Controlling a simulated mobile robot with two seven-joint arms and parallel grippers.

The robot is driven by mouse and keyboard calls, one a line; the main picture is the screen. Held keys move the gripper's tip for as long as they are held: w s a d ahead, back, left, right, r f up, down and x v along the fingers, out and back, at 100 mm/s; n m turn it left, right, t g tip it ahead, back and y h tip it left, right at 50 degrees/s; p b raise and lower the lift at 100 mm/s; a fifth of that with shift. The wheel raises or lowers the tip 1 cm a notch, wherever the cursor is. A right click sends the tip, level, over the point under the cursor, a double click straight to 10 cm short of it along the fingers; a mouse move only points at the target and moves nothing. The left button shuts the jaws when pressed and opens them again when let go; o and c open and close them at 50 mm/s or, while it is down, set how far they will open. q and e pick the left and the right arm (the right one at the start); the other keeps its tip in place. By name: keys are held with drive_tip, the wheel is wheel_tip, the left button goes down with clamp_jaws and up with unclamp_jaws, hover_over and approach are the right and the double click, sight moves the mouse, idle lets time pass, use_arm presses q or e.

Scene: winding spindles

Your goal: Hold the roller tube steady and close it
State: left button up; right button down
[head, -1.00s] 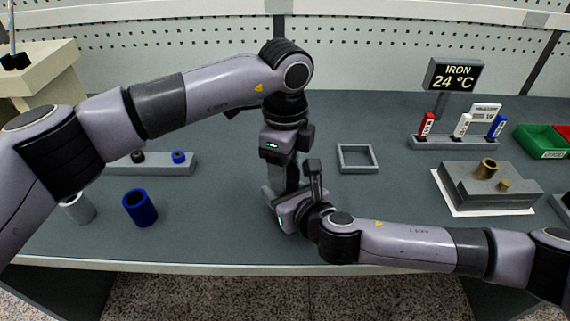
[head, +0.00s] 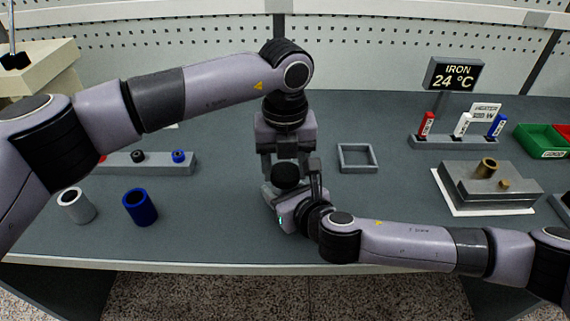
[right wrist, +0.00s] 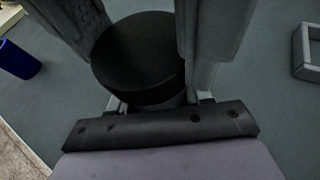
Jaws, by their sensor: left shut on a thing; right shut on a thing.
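The roller tube is mostly hidden between my two grippers, and its lower body cannot be made out. Its round black top (head: 286,176) shows in the head view and large in the right wrist view (right wrist: 140,55). My left gripper (head: 285,168) comes down from above and is shut on this black top, with a finger on either side. My right gripper (head: 293,186) reaches in from the right, lower down, and is shut on the tube below the top. The right gripper's contact is hidden behind the black top in the right wrist view.
A blue tube (head: 140,207) and a white tube (head: 75,205) stand at left, before a grey rack (head: 155,165) with small caps. An empty square frame (head: 357,157) lies right of the grippers. A grey block (head: 490,190) with brass parts stands further right.

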idle(0.3)
use_arm(q)
drive_tip(key=o, duration=1.2)
drive_tip(key=shift+c, duration=0.2)
drive_tip(key=shift+r, duration=0.1)
drive_tip(key=shift+r, duration=2.2)
drive_tip(key=shift+c, duration=0.2)
drive_tip(key=n, duration=0.1)
drive_tip(key=r+n, duration=0.1)
drive_tip(key=n, duration=0.1)
drive_tip(key=shift+r, duration=0.3)
drive_tip(key=n, duration=0.1)
drive_tip(key=r+n, duration=0.1)
drive_tip(key=n, duration=0.1)
drive_tip(key=r+n, duration=0.1)
drive_tip(key=n, duration=0.1)
